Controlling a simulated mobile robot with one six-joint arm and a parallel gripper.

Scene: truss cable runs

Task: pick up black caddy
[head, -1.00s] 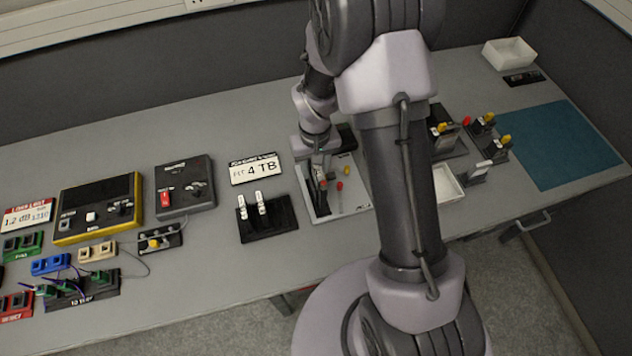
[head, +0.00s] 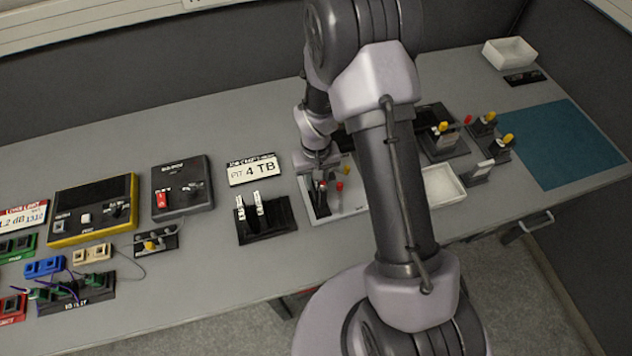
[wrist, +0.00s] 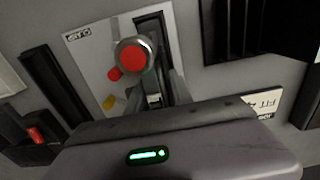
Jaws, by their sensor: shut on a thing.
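A white board (head: 347,208) lies on the bench, with a black slotted strip (wrist: 152,25) along one side. My gripper (head: 321,186) is down at that strip. It is shut on a narrow dark piece that I take for the black caddy (wrist: 153,84); a red-capped round knob with a metal ring (wrist: 132,56) stands at its top. The gripper body fills the lower wrist view, and much of the grasp is hidden. I cannot tell whether the piece is clear of the board. Small red (head: 339,186) and yellow (wrist: 108,102) pieces are beside it.
A white tray (head: 443,188) and several yellow-topped holders are to the right, before a teal mat (head: 562,150).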

